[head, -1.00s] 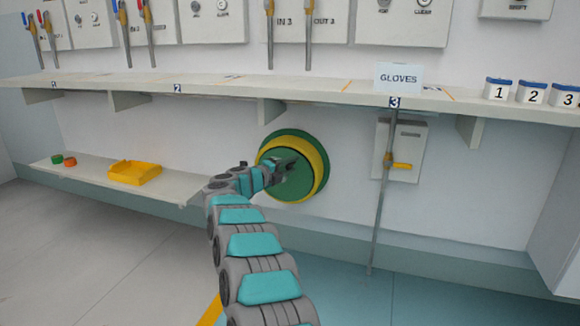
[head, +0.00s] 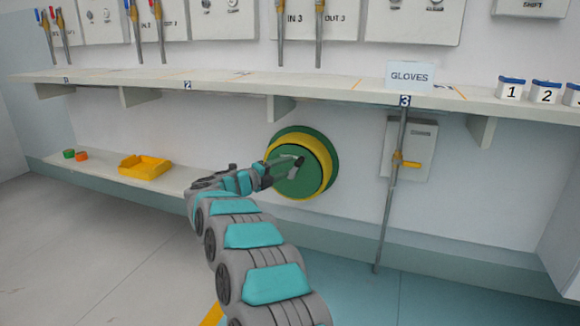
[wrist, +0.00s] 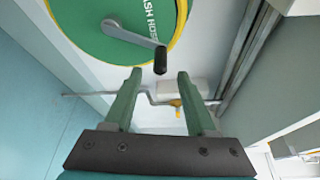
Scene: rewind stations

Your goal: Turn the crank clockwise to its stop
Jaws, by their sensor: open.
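The crank is a grey arm with a black handle (wrist: 160,60) on the face of a green and yellow wash hose reel (wrist: 84,30). In the wrist view the grey arm runs from the reel's middle to the right, and the handle hangs just beyond the fingertips, roughly between them. My gripper (wrist: 157,76) is open, with a green finger on each side and nothing held. In the head view the reel (head: 324,178) is on the wall below the shelf. My gripper (head: 285,168) is in front of its face there, partly hiding the crank; contact cannot be told.
A long shelf (head: 230,82) runs above the reel, with a GLOVES sign (head: 409,75). A metal pipe with a yellow valve handle (head: 406,162) stands right of the reel. A low shelf at left holds a yellow tray (head: 144,167). The floor at left is clear.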

